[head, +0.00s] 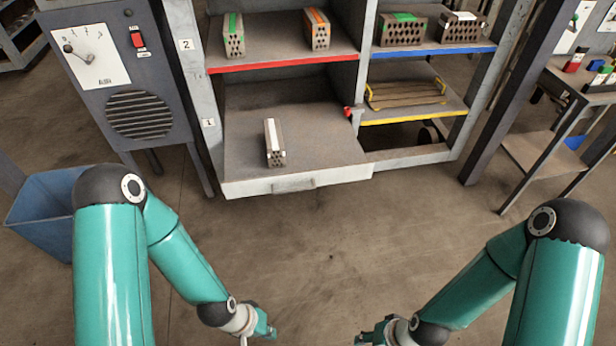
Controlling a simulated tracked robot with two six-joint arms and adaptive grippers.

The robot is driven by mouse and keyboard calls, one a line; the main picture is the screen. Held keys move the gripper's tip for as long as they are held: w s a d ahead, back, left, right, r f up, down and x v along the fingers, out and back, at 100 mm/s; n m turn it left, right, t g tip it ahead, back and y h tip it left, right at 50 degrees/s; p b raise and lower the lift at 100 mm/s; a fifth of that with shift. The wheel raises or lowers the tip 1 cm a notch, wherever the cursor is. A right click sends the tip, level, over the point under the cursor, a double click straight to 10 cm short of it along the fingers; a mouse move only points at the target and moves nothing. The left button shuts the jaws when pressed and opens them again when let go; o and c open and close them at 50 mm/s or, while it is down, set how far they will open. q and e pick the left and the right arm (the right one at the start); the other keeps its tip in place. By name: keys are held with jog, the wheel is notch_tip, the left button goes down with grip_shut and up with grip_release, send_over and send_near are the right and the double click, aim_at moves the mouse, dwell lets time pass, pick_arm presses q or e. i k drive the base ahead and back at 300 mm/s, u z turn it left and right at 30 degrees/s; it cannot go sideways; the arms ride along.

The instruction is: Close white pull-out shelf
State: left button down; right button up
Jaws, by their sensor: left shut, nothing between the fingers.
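The white pull-out shelf (297,182) is at the bottom left of the rack and sticks out toward me past the shelves above it. Its white front has a handle (294,185) in the middle. A hollow brick with a white stripe (275,143) lies on its grey deck. My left gripper (266,326) is low in the picture, in front of the shelf and apart from it, shut and empty. My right gripper (370,335) is at the bottom edge, right of the left one and away from the shelf; its fingers are too small and cut off to judge.
The red-edged shelf (285,63) above holds bricks with green and orange stripes. Blue-edged (432,52) and yellow-edged (414,117) shelves are to the right. A grey control cabinet (125,70) and blue bin (42,210) stand left. A table (560,150) stands right. Floor before the shelf is clear.

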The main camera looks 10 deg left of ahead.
aim_at(322, 148)
jog(key=i, duration=1)
